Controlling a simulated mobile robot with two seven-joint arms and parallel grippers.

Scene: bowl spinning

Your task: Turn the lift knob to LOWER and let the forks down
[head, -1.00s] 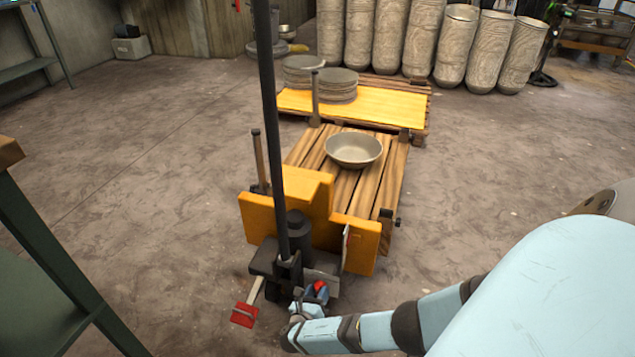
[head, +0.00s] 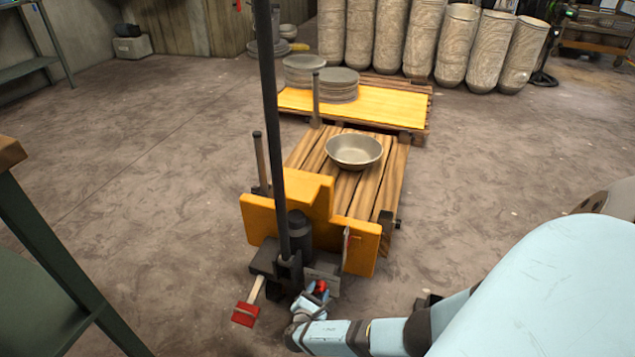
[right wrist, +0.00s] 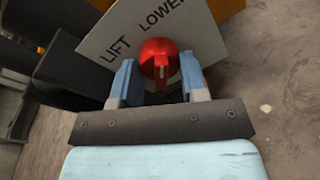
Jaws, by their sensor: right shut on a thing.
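The red lift knob (right wrist: 158,58) sits in front of a pale plate (right wrist: 150,28) lettered LIFT and LOWER in the right wrist view. My right gripper (right wrist: 158,82) is shut on the knob, one blue finger on each side. Which word the knob points to, I cannot tell. In the head view the knob (head: 321,286) shows low on the yellow pallet truck (head: 262,217), with my right gripper (head: 314,300) at it. The truck's forks are hidden under a slatted wooden pallet (head: 383,185). A grey bowl (head: 354,150) sits upright on that pallet. My left gripper is out of view.
The truck's dark upright handle (head: 269,130) rises left of the knob. A red pedal (head: 245,313) sticks out at lower left. A second pallet (head: 390,108) with stacked plates stands behind. A green bench (head: 45,245) is at left. Floor on both sides is open.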

